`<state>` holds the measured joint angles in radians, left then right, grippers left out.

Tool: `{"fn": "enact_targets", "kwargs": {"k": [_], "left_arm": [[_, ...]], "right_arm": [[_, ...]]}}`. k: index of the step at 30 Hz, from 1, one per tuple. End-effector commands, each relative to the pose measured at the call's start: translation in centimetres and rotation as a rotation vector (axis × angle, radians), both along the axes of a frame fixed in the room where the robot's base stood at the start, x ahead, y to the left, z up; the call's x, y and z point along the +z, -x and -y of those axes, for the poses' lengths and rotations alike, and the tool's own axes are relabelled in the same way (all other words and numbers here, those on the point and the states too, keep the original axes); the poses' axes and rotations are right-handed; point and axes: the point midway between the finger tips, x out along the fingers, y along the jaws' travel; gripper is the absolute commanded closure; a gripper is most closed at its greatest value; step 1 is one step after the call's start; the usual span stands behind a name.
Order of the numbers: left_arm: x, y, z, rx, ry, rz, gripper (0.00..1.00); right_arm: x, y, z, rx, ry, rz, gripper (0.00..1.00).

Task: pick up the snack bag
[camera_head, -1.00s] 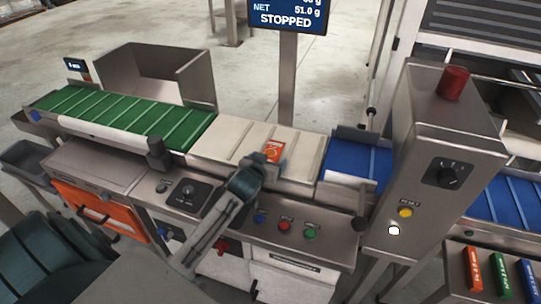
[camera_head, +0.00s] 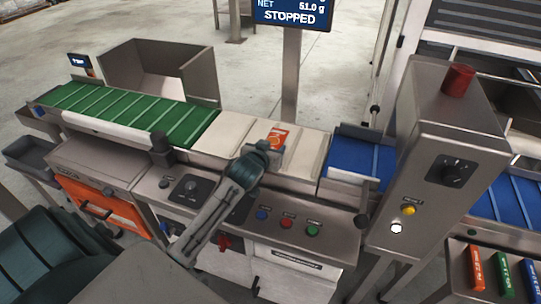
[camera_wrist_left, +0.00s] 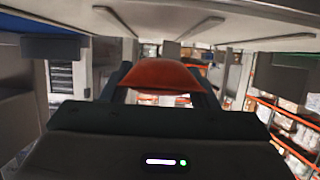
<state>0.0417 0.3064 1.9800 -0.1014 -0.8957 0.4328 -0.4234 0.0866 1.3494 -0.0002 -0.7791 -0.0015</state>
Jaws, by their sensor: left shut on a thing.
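The snack bag (camera_head: 279,137) is small and orange-red with a pale round mark, at the white weighing belt (camera_head: 221,133) in the middle of the machine. My left gripper (camera_head: 270,149) reaches over the front edge of the belt and is shut on the bag. The wrist and fingers hide the bag's lower part. In the left wrist view the bag (camera_wrist_left: 162,76) shows as an orange-red bulge between the two dark fingers. I cannot tell whether it touches the belt. My right gripper is not in view.
A green belt (camera_head: 130,115) lies to the left and a blue belt (camera_head: 355,157) to the right. A screen post (camera_head: 289,80) stands behind. A tall control box (camera_head: 440,150) with a red lamp stands at right. Buttons line the front panel (camera_head: 330,240).

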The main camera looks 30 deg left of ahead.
Motion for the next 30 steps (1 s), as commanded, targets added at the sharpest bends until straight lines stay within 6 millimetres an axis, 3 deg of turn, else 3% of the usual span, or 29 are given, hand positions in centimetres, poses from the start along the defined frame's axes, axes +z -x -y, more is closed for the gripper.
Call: {"fn": "enact_targets", "kwargs": {"k": [15, 21, 24, 30], "left_arm": [[0.7, 10.0, -4.7, -0.005, -0.010, -0.006, 0.68], [1.1, 12.4, -5.8, -0.004, -0.008, -0.006, 0.68], [1.2, 13.3, -6.3, 0.000, -0.007, -0.006, 0.68], [1.2, 14.3, -6.7, 0.000, -0.004, -0.003, 0.68]], "right_arm": [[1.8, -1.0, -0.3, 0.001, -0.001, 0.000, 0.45], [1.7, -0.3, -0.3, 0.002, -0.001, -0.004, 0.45], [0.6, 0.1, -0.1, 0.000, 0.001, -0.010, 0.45], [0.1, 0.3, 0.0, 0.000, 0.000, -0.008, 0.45]]}}
